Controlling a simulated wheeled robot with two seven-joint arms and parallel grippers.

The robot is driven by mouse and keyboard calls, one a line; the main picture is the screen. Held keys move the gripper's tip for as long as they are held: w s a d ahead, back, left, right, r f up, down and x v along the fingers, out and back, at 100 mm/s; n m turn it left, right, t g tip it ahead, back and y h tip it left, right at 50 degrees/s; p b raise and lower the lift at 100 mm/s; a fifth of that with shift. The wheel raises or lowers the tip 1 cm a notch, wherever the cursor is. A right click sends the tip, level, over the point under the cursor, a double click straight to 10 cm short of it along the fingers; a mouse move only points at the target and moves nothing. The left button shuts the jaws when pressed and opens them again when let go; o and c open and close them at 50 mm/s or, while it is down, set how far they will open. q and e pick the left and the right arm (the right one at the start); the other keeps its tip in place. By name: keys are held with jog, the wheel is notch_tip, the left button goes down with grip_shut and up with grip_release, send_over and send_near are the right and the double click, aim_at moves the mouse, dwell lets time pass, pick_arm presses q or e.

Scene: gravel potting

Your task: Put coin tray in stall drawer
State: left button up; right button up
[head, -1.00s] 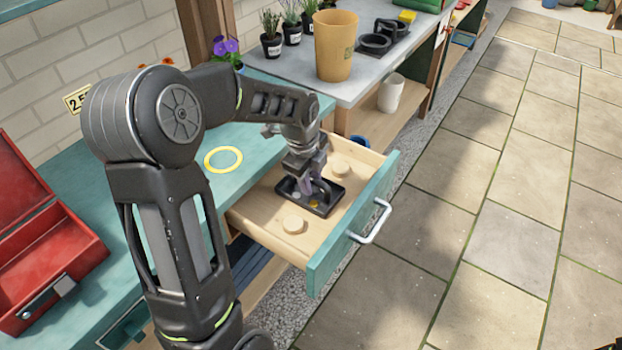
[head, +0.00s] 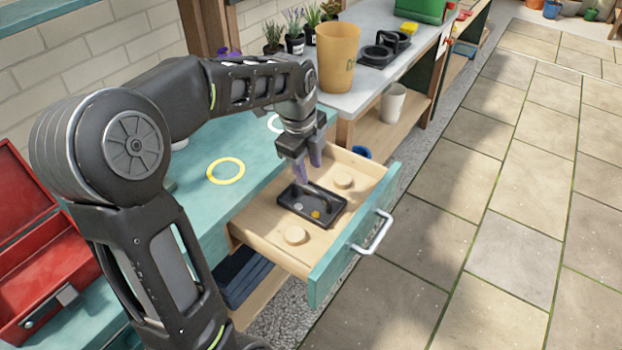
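The coin tray (head: 291,209) is a small black tray with a dark handle and a few silver and gold coins in it. It lies flat inside the open stall drawer (head: 247,226), between two round wooden knobs. The drawer is pale wood with a teal front and a metal handle. My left gripper (head: 307,169) is above the tray, its two fingers apart with nothing between them. The fingertips look clear of the tray handle. My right gripper is not in view.
A teal counter holds a yellow ring (head: 226,171) and an open red box (head: 40,245) at the left. A tan pot (head: 337,57) and potted plants stand on the grey bench behind. A white cup (head: 393,103) is on the lower shelf. The paved floor at right is clear.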

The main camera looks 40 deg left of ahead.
pick_arm(q)
jog(key=shift+s+r, duration=0.2)
jog(key=shift+r, duration=1.05)
jog(key=shift+c, duration=0.5)
